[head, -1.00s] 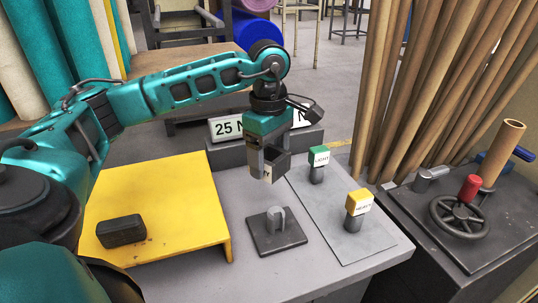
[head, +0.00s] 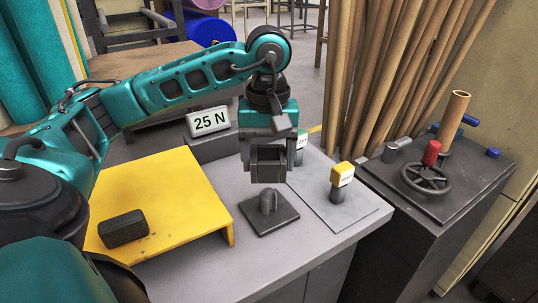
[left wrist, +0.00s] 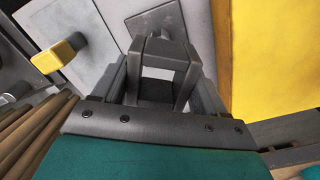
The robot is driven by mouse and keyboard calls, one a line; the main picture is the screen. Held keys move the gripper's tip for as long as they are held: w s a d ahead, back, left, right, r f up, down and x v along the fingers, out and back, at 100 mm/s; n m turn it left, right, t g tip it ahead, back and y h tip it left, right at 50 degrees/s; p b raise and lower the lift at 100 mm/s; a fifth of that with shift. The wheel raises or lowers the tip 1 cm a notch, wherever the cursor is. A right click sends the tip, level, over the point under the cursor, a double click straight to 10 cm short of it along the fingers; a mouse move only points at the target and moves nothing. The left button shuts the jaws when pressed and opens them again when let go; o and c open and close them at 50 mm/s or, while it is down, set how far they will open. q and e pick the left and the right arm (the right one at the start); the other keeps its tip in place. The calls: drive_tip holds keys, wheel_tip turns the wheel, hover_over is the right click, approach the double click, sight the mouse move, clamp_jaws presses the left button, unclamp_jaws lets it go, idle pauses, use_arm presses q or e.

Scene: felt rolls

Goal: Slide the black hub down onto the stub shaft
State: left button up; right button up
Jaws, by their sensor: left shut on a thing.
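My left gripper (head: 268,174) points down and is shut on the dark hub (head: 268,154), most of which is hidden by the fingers. It hangs just above the grey stub shaft (head: 268,200), which stands upright on a dark square base plate (head: 272,221). In the head view the hub and shaft look roughly in line, with a small gap; the depth is hard to judge. My right gripper is not in view.
A yellow-topped post (head: 341,176) stands on a grey plate right of the shaft; a green-topped one (head: 300,145) is partly behind my gripper. A yellow stand (head: 180,200) at left carries a black block (head: 124,229). A "25 N" sign (head: 209,122) stands behind.

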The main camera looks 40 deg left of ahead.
sight(269, 191)
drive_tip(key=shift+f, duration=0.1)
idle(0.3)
use_arm(q)
wheel_tip(269, 191, down, 3)
drive_tip(key=b, duration=0.3)
drive_tip(key=shift+f, duration=0.2)
drive_tip(key=shift+f+b, duration=0.2)
drive_tip(key=shift+b, duration=0.1)
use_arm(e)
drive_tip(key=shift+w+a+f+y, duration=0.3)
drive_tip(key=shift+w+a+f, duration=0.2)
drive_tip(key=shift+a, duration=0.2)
use_arm(q)
drive_tip(key=shift+f, duration=0.1)
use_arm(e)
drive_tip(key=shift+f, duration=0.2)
use_arm(q)
drive_tip(key=shift+f+b, duration=0.75)
drive_tip(key=shift+b, duration=0.05)
drive_tip(key=shift+f+b, duration=1.15)
drive_tip(key=shift+f, duration=0.2)
drive_tip(key=shift+r, duration=0.1)
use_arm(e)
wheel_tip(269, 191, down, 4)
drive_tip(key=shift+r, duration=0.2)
